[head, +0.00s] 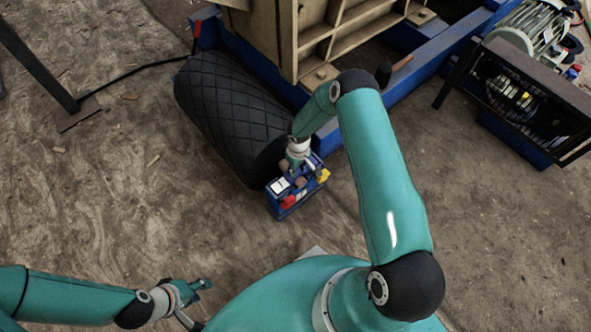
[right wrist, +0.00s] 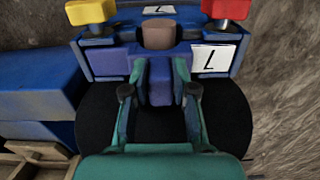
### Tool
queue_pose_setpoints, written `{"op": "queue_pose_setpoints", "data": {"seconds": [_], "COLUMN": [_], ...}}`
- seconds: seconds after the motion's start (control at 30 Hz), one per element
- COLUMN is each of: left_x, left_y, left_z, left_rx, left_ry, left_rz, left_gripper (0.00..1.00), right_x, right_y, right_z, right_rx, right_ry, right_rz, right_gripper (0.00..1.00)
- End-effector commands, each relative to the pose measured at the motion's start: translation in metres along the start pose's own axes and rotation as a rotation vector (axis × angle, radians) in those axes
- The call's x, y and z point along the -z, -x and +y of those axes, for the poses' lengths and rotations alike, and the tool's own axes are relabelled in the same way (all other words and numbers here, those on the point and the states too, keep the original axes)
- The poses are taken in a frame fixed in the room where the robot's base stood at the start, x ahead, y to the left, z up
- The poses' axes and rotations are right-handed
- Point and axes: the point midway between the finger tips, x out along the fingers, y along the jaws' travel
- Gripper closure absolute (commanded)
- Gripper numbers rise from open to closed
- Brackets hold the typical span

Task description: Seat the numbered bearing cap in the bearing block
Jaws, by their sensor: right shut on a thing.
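The blue bearing block (head: 309,193) stands at the near end of a black roller, with a red knob (head: 288,201), a yellow knob (head: 323,175) and a white plate on it. The right wrist view shows two white plates marked "L" (right wrist: 213,57). My right gripper (right wrist: 160,75) is shut on a blue piece (right wrist: 160,88), apparently the bearing cap, at the block. A brown round part (right wrist: 157,35) is just beyond it. I cannot tell how fully the cap sits in the block. My left gripper (head: 193,302) is open and empty, low at the left.
The black ribbed roller (head: 225,110) lies beside the blue frame (head: 430,62) and the tan crusher body (head: 290,35). A motor (head: 532,35) and a dark guarded unit (head: 520,100) stand at the right. A dark post (head: 40,65) stands at the left. The ground between is mostly clear.

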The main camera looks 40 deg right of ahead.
Motion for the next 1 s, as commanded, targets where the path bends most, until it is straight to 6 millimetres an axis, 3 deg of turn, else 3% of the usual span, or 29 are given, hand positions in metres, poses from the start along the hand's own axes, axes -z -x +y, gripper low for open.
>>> {"op": "queue_pose_setpoints", "data": {"seconds": [0.2,0.23,0.37,0.77,1.0], "left_x": [0.0,0.0,0.0,0.0,0.0], "left_y": [-0.003,-0.002,-0.002,0.002,0.01], "left_z": [-0.001,-0.001,-0.001,0.001,0.004], "left_rx": [0.0,0.0,0.0,0.0,0.0], "left_ry": [0.0,0.0,0.0,0.0,0.0], "left_rz": [0.0,0.0,0.0,0.0,0.0], "left_gripper": [0.6,0.6,0.6,0.6,0.6], "right_x": [0.001,0.0,0.0,0.001,0.002], "right_y": [-0.001,-0.001,-0.001,0.003,0.039], "right_z": [0.0,0.0,0.0,-0.001,0.0], "right_rx": [-0.001,0.0,0.0,0.0,-0.002], "right_ry": [0.0,0.0,0.0,0.001,0.002], "right_rz": [0.002,0.0,0.0,0.0,0.003], "right_gripper": [1.0,0.7,0.49,0.48,0.48]}}
